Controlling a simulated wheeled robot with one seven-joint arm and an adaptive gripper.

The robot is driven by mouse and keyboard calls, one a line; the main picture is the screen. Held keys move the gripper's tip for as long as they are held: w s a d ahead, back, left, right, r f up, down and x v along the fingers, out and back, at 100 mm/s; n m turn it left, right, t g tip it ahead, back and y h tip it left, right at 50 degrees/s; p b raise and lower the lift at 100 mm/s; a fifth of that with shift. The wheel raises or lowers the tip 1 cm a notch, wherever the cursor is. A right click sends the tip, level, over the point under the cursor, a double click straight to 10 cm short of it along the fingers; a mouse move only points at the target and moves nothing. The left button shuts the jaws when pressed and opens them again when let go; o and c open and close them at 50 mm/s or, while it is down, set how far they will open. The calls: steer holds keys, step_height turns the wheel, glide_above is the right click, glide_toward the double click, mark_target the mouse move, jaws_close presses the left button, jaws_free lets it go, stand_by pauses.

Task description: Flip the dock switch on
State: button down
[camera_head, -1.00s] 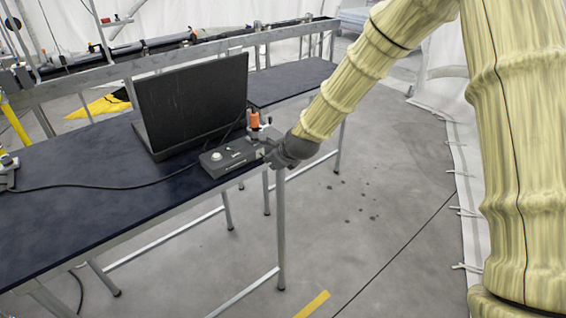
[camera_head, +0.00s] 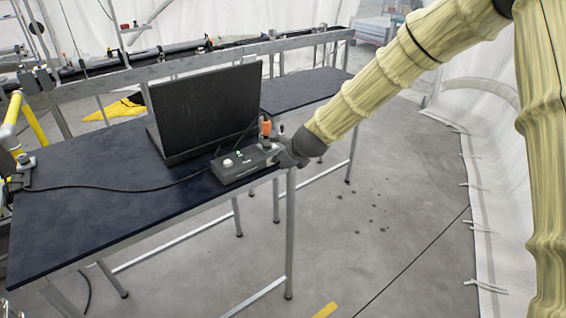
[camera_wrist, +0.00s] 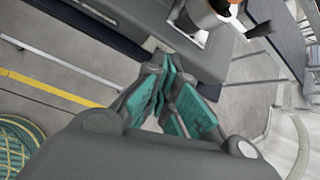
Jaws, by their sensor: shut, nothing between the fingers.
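The dock box is a low grey control box (camera_head: 243,166) on the near edge of the dark table, with a pale round knob (camera_head: 228,163) on top. A grey box surface (camera_wrist: 180,35) fills the upper wrist view. My gripper (camera_head: 282,157) is at the box's right end, very close to it; I cannot tell whether it touches. In the wrist view its teal-padded fingertips (camera_wrist: 165,75) are together with nothing between them, just below the box's edge. I cannot clearly make out the switch; the gripper may hide it.
An orange-topped fitting (camera_head: 265,128) stands behind the box; the wrist view shows a dark lever (camera_wrist: 258,29) beside it. A black laptop (camera_head: 203,108) stands behind the box. A cable (camera_head: 120,189) runs left across the table (camera_head: 90,225). Floor at the right is open.

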steer(key=shift+r, duration=0.2)
stand_by(0.6)
steer(key=shift+r+p, duration=0.65)
